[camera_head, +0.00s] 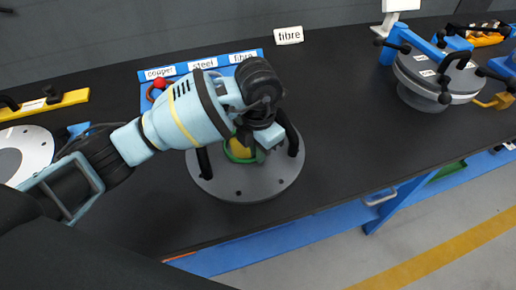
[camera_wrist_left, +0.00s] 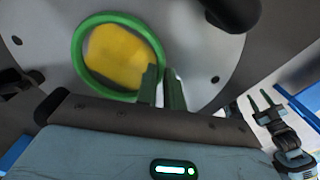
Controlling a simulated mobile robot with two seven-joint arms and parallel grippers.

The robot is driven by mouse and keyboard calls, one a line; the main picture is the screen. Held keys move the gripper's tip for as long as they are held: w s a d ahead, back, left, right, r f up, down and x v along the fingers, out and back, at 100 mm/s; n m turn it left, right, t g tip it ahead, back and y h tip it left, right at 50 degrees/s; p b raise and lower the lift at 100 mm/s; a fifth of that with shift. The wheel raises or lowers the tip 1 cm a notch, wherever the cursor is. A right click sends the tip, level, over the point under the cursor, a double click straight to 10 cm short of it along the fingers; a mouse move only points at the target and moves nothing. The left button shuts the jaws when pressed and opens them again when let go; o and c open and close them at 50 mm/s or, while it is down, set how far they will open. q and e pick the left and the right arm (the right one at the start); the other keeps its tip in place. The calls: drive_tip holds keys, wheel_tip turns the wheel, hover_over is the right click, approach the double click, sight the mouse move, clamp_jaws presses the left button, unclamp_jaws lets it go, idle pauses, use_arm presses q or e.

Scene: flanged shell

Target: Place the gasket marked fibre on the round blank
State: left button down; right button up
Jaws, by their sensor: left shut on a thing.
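My left gripper (camera_head: 262,150) is shut on the rim of a green ring gasket (camera_head: 229,154). No mark on this gasket is readable. It is over a grey round plate (camera_head: 240,188) with black upright handles, which looks like the round blank. In the left wrist view the gasket (camera_wrist_left: 78,62) surrounds the plate's yellow centre (camera_wrist_left: 118,55), and the left fingertips (camera_wrist_left: 163,88) close on its right side. I cannot tell whether the gasket touches the plate. A gripper that looks like my right one (camera_wrist_left: 262,100) is open and empty at the right of that view.
A blue rack (camera_head: 150,103) labelled copper, steel and fibre lies behind my left arm, partly hidden. A loose fibre label (camera_head: 289,35) is at the back. A pale disc (camera_head: 35,150) lies far left. A clamped grey round lid (camera_head: 430,88) stands right. The dark bench between is clear.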

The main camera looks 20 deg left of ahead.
use_arm(q)
drive_tip(key=c, duration=2)
unclamp_jaws()
drive_tip(key=shift+f, duration=0.1)
drive_tip(key=o, duration=0.5)
wheel_tip(320, 180, up, 12)
drive_tip(key=shift+r+p, duration=0.2)
drive_tip(key=shift+p, duration=0.3)
